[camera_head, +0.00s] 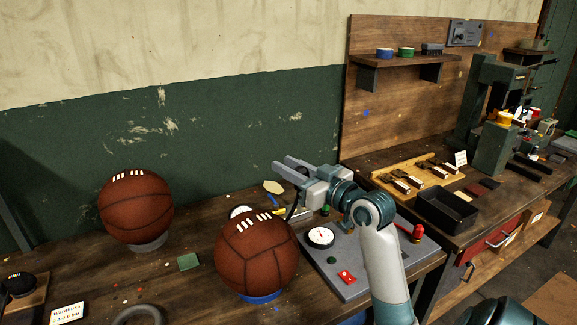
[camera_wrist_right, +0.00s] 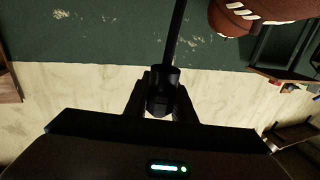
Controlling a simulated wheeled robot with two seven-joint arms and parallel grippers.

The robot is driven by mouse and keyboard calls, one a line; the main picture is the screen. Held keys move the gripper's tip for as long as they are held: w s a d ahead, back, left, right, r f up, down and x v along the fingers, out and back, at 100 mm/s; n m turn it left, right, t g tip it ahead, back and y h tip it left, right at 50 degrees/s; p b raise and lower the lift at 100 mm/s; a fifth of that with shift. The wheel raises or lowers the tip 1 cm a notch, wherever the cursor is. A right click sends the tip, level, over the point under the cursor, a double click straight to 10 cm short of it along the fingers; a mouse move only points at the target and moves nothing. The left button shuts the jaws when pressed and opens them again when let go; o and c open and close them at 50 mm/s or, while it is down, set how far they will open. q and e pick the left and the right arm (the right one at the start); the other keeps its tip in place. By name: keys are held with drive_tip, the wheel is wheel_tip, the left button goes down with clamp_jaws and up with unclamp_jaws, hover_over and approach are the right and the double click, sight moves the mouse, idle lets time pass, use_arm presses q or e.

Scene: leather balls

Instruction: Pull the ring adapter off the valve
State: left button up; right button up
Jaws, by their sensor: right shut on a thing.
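My right gripper (camera_head: 284,165) is raised above the bench, behind and to the right of the near leather ball (camera_head: 256,253). In the right wrist view its fingers (camera_wrist_right: 160,98) are shut on a black cylindrical fitting (camera_wrist_right: 161,80) with a thin dark rod or hose running up from it. The near brown ball has white laces on top and sits on a blue ring (camera_head: 262,297). A second laced ball (camera_head: 136,207) sits on a grey stand at the left. I cannot make out the ring adapter or valve clearly. My left gripper is not in view.
A grey panel (camera_head: 345,290) with a round gauge (camera_head: 320,237) and red parts lies below my right arm. A green pad (camera_head: 188,262) lies between the balls. A side bench holds a black tray (camera_head: 447,208) and a press (camera_head: 497,120).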

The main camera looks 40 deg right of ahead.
drive_tip(key=shift+f+b, duration=0.45)
drive_tip(key=shift+f, duration=0.4)
